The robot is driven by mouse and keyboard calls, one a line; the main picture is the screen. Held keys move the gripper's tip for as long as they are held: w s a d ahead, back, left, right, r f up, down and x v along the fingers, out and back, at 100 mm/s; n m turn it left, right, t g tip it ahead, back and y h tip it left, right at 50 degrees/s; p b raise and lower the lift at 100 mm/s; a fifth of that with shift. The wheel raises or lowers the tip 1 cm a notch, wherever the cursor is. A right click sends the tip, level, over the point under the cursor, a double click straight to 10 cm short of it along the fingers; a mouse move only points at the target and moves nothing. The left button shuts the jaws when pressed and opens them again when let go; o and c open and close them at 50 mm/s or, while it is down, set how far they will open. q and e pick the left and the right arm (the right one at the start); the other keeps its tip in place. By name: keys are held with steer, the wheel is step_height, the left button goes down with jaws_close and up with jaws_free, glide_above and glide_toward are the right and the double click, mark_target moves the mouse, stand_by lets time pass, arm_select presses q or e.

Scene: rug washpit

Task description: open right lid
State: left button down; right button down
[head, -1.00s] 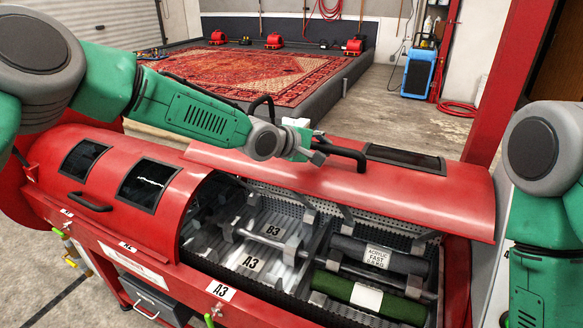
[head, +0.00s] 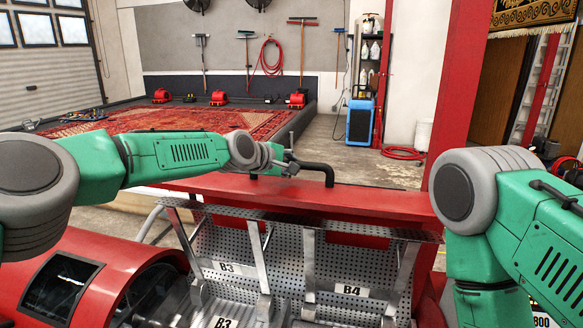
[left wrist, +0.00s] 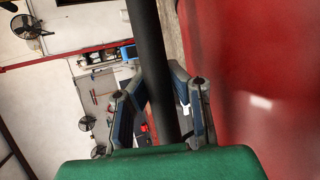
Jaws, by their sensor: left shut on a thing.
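The red right lid (head: 375,203) is raised at the back of the red drum machine, above the perforated inner wall. Its black handle (head: 329,171) stands on top of it. My left gripper (head: 289,164) is at the left part of this handle. In the left wrist view, the fingers of my left gripper (left wrist: 163,95) are closed around the dark handle bar (left wrist: 143,25), with the red lid surface (left wrist: 275,60) beside it. My right arm is at the right edge of the head view; its gripper is out of frame.
The left lid (head: 115,265) with dark windows is down at lower left. The perforated inner wall (head: 280,250) carries B3 and B4 labels and metal brackets. A red post (head: 460,90) stands at right. A patterned rug (head: 200,122) lies behind.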

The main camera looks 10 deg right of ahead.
arm_select(q)
steer(key=shift+w+d+r, duration=0.15)
steer(key=shift+w+r, duration=0.05)
steer(key=shift+r, duration=0.1)
steer(key=c, duration=1.4)
jaws_free()
steer(key=shift+s, duration=0.1)
steer(key=shift+s+r, duration=0.1)
steer(key=shift+s, duration=0.1)
steer(key=shift+w, duration=0.1)
steer(key=v, duration=1)
steer(key=shift+s+a, duration=0.3)
steer(key=shift+s+a+r, duration=0.25)
steer(key=shift+s+r, duration=0.05)
steer(key=shift+s, duration=0.15)
